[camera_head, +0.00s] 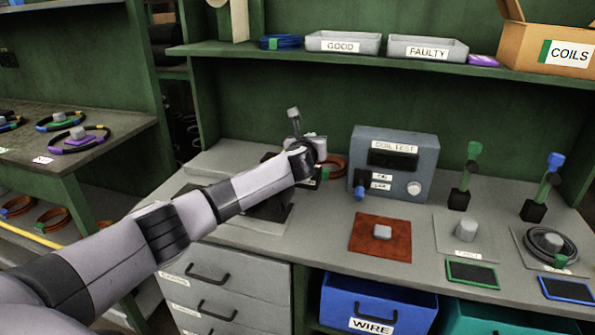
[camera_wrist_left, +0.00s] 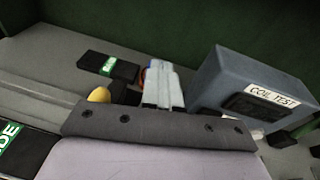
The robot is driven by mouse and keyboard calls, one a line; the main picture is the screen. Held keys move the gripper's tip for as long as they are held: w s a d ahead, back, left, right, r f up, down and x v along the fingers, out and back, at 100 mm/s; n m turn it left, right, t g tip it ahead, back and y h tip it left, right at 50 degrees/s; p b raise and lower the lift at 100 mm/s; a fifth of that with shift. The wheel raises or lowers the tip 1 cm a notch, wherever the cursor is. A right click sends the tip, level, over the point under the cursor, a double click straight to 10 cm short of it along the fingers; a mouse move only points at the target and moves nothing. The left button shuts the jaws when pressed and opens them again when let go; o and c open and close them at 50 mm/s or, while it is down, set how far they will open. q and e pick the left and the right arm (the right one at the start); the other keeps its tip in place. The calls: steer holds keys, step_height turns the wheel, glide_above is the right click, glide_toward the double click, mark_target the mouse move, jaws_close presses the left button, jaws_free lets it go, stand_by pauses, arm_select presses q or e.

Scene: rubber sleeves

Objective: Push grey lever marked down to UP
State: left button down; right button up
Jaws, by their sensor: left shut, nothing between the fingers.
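The grey lever (camera_head: 293,114) stands up behind my left wrist in the head view, its grey knob on top and tilted slightly left. Its base and any marking are hidden by my arm. My left gripper (camera_head: 318,147) is beside the lever, just right of its lower stem; I cannot tell whether they touch. In the left wrist view the pale fingers of my left gripper (camera_wrist_left: 162,85) are together with nothing between them. The lever cannot be clearly made out there. My right gripper is not in view.
The coil test box (camera_head: 394,165) stands right of my gripper and also shows in the left wrist view (camera_wrist_left: 235,85). A green-topped lever (camera_head: 474,149) and a blue-topped lever (camera_head: 555,161) stand farther right. A red mat (camera_head: 365,238) lies in front. A shelf (camera_head: 330,58) runs above.

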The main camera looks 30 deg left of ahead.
arm_select(q)
steer(key=shift+w+a+r+b, duration=0.1)
steer(key=shift+w+a+b, duration=0.1)
steer(key=shift+w, duration=0.75)
steer(key=shift+w+a+r+b, duration=0.1)
steer(key=shift+w+a+b, duration=0.15)
steer(key=shift+w, duration=0.7)
steer(key=shift+w+a+r+b, duration=0.1)
steer(key=shift+w+a+b, duration=0.1)
steer(key=shift+w, duration=0.75)
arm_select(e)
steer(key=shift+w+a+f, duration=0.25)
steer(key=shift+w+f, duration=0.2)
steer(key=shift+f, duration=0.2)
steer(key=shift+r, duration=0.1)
